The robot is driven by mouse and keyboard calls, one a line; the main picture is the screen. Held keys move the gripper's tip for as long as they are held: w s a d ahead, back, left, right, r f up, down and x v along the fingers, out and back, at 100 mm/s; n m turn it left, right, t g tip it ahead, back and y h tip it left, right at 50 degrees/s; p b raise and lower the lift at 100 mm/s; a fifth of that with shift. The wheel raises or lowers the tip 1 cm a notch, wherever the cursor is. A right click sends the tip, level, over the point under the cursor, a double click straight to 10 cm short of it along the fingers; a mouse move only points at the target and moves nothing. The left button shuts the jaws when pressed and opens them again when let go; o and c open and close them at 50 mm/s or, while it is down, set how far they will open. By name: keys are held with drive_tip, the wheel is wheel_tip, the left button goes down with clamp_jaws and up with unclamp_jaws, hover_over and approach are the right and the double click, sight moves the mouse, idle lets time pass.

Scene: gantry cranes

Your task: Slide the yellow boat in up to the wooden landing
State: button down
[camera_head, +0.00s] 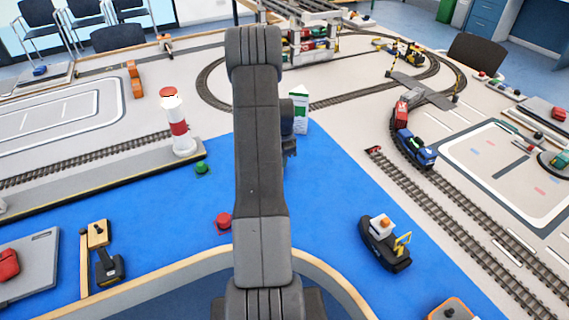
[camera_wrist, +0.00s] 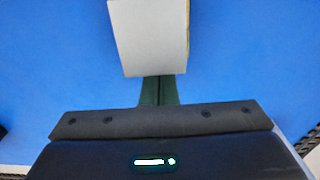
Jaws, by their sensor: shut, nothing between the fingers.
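My gripper (camera_wrist: 158,90) is shut and empty, with its two fingers together over the blue water sheet. A white block with a thin yellow edge (camera_wrist: 148,38) lies just beyond the fingertips in the wrist view; I cannot tell whether they touch or whether it is the yellow boat. In the head view my gripper (camera_head: 289,147) is partly hidden by my arm, and no plainly yellow boat shows. A wooden L-shaped piece (camera_head: 97,233), seemingly the landing, stands at the lower left, with a dark boat-like thing (camera_head: 109,268) beside it.
A dark boat with a yellow frame (camera_head: 385,243) floats at the right. A white-green carton shape (camera_head: 299,110) stands behind my gripper. A red-white lighthouse (camera_head: 178,122), a green buoy (camera_head: 201,168) and a red buoy (camera_head: 223,222) stand left of my arm. Open blue lies between.

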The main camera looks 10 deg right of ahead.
drive_tip(key=shift+s+a+b, duration=0.6)
drive_tip(key=shift+s+a, duration=0.75)
drive_tip(key=shift+a, duration=2.4)
drive_tip(key=shift+s+a+b, duration=0.55)
drive_tip(key=shift+s+a, duration=0.85)
drive_tip(key=shift+a, duration=2.35)
drive_tip(key=shift+s+a+b, duration=0.6)
drive_tip(key=shift+s+a, duration=0.75)
drive_tip(key=shift+a, duration=2.4)
drive_tip(key=shift+s+a+b, duration=0.2)
drive_tip(key=shift+s+a, duration=0.95)
drive_tip(key=shift+a, duration=2.05)
drive_tip(key=shift+s+a+b, duration=0.15)
drive_tip(key=shift+s+a, duration=1)
drive_tip(key=shift+a, duration=2.05)
drive_tip(key=shift+s+a+b, duration=0.2)
drive_tip(key=shift+s+a, duration=0.95)
drive_tip(key=shift+a, duration=2.05)
drive_tip(key=shift+d, duration=0.1)
